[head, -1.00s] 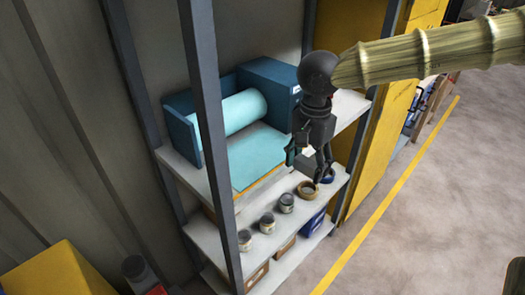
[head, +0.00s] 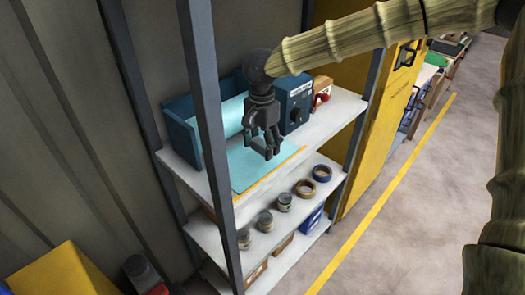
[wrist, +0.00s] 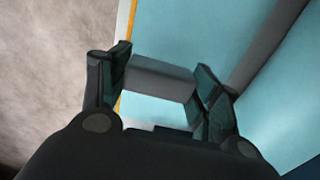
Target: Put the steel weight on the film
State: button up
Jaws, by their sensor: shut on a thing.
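The steel weight (wrist: 160,79) is a grey block between the two fingers of my gripper (wrist: 162,82) in the wrist view. My gripper is shut on it. In the head view my gripper (head: 265,150) hangs over the film (head: 250,163), a light blue sheet lying on the upper shelf. The weight is too small or hidden to make out there. The film also fills much of the wrist view (wrist: 190,30). The film roll (head: 232,113) lies behind the sheet in a dark blue holder. Whether the weight touches the film I cannot tell.
A blue box with a dial (head: 293,103) and a small red item (head: 321,98) stand right of the film. A grey upright (head: 207,110) rises in front of the shelf at left. The lower shelf holds jars (head: 265,220) and tape rolls (head: 321,173).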

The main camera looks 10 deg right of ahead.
aim_at(262, 153)
jog(key=shift+f+p, duration=0.5)
jog(key=shift+f, duration=1.2)
jog(key=shift+f, duration=0.1)
jog(key=o, duration=1.5)
jog(key=shift+c, duration=0.2)
notch_tip(262, 153, up, 12)
jog(key=shift+r+b, duration=0.1)
jog(key=shift+b, duration=0.75)
